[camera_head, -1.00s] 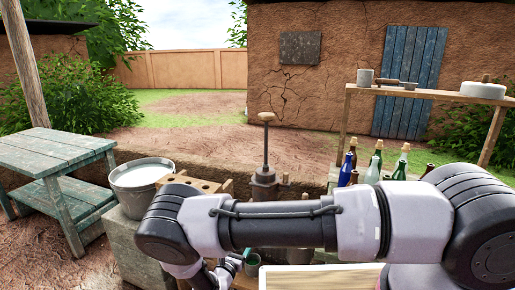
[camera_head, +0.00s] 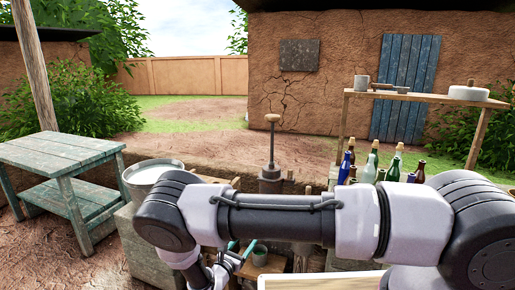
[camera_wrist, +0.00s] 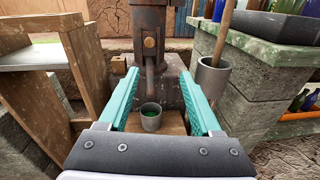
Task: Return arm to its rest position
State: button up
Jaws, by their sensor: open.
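My arm crosses the lower part of the head view, bent at the elbow on the left, with its wrist hanging down near the bottom. My gripper (camera_wrist: 158,100) has its two teal fingers spread wide in the wrist view, with nothing held between them. It also shows small in the head view (camera_head: 232,262), partly hidden by my arm. Beyond the fingertips, a small grey cup (camera_wrist: 151,121) with something green inside stands on a wooden board (camera_wrist: 172,123) under a rusty metal press (camera_wrist: 149,40). The cup appears apart from the fingers.
A teal wooden table (camera_head: 62,152) stands at the left, and a metal bucket (camera_head: 152,172) is near my elbow. Several bottles (camera_head: 392,166) stand to the right behind my arm. A wooden shelf (camera_head: 425,96) is further back. A grey cylinder (camera_wrist: 211,77) stands right of the press.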

jog(key=d+r+m+g, duration=0.5)
jog(key=d+r+m, duration=0.15)
jog(key=r, duration=0.35)
jog(key=d+r+m+g, duration=0.5)
jog(key=d+r+m, duration=0.15)
jog(key=r, duration=0.35)
jog(key=d+r+m+g, duration=0.5)
jog(key=d+r+m, duration=0.15)
jog(key=r, duration=0.45)
jog(key=s+d+r+m+t+y, duration=0.3)
jog(key=s+d+r+m+y, duration=0.1)
jog(key=s+r+m, duration=0.3)
jog(key=s+d+r+m+t+y, duration=0.3)
jog(key=s+d+r+m+y, duration=0.2)
jog(key=r, duration=1.1)
jog(key=s+d+m, duration=0.1)
jog(key=s+m, duration=0.2)
jog(key=s, duration=0.3)
jog(key=shift+s+r, duration=0.25)
jog(key=shift+s, duration=0.1)
